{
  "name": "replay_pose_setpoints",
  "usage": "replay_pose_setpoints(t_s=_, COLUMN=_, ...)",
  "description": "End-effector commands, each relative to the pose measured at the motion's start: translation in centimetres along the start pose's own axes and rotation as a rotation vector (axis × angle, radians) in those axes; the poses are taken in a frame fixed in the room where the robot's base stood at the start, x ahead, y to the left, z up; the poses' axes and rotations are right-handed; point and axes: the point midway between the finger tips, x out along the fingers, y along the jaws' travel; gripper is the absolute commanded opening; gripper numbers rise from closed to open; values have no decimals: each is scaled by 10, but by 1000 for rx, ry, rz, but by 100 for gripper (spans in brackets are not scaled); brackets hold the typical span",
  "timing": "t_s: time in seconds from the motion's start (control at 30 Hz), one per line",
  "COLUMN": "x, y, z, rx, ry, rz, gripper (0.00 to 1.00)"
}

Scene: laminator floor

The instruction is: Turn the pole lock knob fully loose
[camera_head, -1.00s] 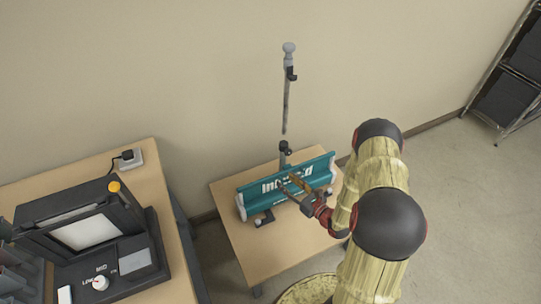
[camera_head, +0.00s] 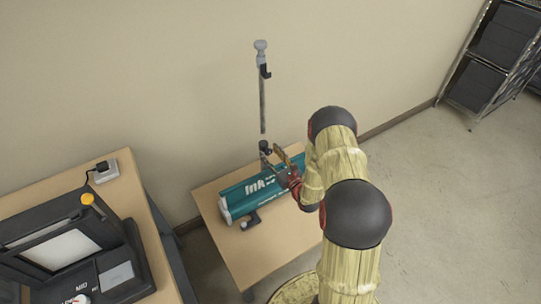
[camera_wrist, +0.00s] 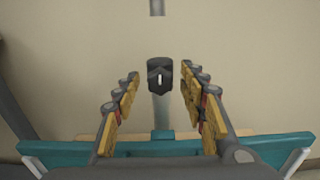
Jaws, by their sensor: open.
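The black lock knob (camera_head: 264,147), with a pale bar on its face in the wrist view (camera_wrist: 160,75), sits at the top of a short grey pole (camera_wrist: 163,112). The pole rises from the teal banner base (camera_head: 236,199). My gripper (camera_wrist: 160,77) is open, with one finger on each side of the knob. Clear gaps show between knob and fingers, and nothing is held. In the head view my gripper (camera_head: 279,158) is at the pole top, partly covering the banner base.
A separate upper pole (camera_head: 262,104) with a grey cap and small clip hangs above the knob; its lower end shows in the wrist view (camera_wrist: 157,7). A wooden table (camera_head: 262,254) carries the base. A laminator (camera_head: 70,250) stands left; shelving (camera_head: 490,62) stands right.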

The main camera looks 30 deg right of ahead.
Motion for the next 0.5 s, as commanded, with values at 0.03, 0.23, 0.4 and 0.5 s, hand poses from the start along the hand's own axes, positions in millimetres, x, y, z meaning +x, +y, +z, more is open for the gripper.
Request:
replay_pose_setpoints(t_s=0.03, x=1, y=0, z=0, rx=0, ry=0, rz=0, gripper=42)
replay_pose_setpoints(t_s=0.23, x=1, y=0, z=0, rx=0, ry=0, rz=0, gripper=42)
replay_pose_setpoints(t_s=0.4, x=1, y=0, z=0, rx=0, ry=0, rz=0, gripper=32)
replay_pose_setpoints(t_s=0.5, x=1, y=0, z=0, rx=0, ry=0, rz=0, gripper=27)
